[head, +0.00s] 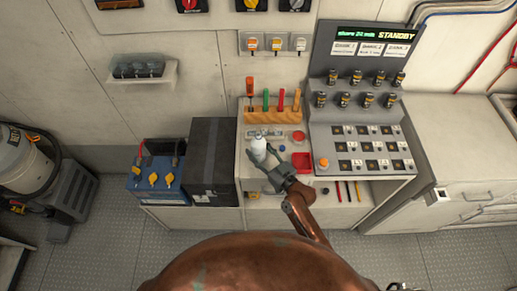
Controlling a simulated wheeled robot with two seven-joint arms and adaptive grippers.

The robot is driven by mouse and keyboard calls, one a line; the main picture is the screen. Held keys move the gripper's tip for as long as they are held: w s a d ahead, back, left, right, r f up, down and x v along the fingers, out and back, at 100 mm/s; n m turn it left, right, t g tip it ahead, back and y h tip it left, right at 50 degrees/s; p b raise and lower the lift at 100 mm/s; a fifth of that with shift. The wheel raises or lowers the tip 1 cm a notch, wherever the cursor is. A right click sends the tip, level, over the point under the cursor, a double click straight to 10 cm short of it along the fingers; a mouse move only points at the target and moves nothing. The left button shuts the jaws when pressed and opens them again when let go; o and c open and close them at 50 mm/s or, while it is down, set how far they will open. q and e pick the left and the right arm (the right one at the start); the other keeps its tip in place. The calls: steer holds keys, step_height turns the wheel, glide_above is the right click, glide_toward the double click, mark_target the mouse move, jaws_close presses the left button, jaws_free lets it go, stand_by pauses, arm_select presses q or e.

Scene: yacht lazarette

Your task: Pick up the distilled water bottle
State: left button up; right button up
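The distilled water bottle, a small white bottle (258,147), stands on the left part of the pale workbench in the head view, in front of the wooden tool rack. My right gripper (266,161) is at the bottle's lower right side, its dark fingers spread apart. The fingertips are close to the bottle; whether they touch it is too small to tell. The arm reaches up to it from the lower right. My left gripper is not in view.
A wooden rack (272,116) with colored-handled tools stands behind the bottle. A red tray (302,162) lies to the right. A dark box (211,160) and blue battery (155,178) stand left. A sloped panel (335,125) with small dark jars stands right.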

steer(key=c, duration=0.9)
steer(key=shift+c, duration=0.6)
steer(key=shift+r, duration=0.15)
